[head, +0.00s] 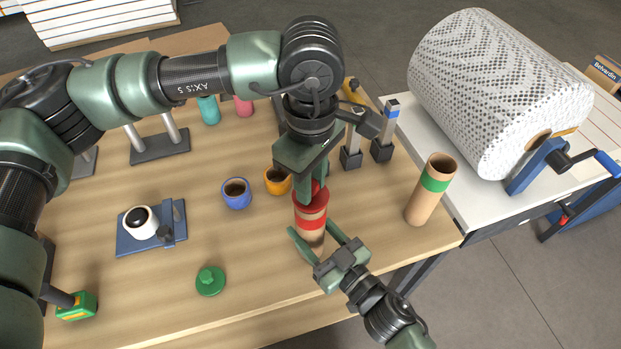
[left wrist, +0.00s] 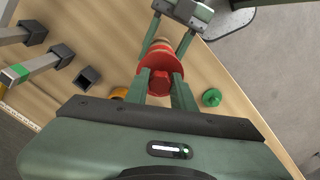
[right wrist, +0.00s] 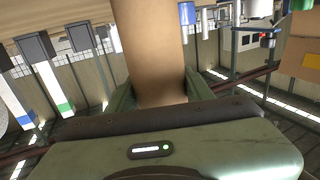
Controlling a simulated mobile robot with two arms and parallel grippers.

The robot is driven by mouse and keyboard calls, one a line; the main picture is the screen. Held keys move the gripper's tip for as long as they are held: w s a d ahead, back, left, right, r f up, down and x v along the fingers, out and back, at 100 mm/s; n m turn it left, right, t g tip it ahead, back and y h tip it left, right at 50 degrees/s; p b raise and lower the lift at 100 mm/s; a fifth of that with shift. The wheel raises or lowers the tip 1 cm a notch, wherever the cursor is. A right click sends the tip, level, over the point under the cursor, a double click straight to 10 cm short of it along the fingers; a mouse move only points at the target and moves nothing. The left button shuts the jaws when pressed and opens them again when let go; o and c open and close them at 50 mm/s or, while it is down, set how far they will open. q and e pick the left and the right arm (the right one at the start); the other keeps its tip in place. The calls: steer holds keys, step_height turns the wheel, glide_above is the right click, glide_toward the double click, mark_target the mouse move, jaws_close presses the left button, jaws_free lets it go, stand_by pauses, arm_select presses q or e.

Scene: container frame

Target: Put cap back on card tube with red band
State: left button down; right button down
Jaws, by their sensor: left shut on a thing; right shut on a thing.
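The card tube with the red band (head: 311,222) stands near the front edge of the table. My right gripper (head: 312,240) is shut on its lower part, and the brown tube wall (right wrist: 150,50) fills the middle of the right wrist view. My left gripper (head: 314,187) points down from above and is shut on the knob of the red cap (head: 310,200). In the left wrist view the red cap (left wrist: 160,82) lies in line with the tube end. The cap is at the tube's top; I cannot tell whether it is fully seated.
A tube with a green band (head: 435,182) stands open at the right. A green cap (head: 210,280) lies at the front left. A blue cup (head: 236,193) and an orange cup (head: 277,181) stand close to the left. A large patterned drum (head: 490,95) is beyond the right edge.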

arm_select(q)
steer(key=shift+f, duration=0.45)
steer(key=c, duration=1.1)
jaws_free()
step_height(320, 180, up, 12)
arm_select(e)
steer(key=c, duration=0.5)
jaws_free()
steer(key=shift+s+d, duration=0.1)
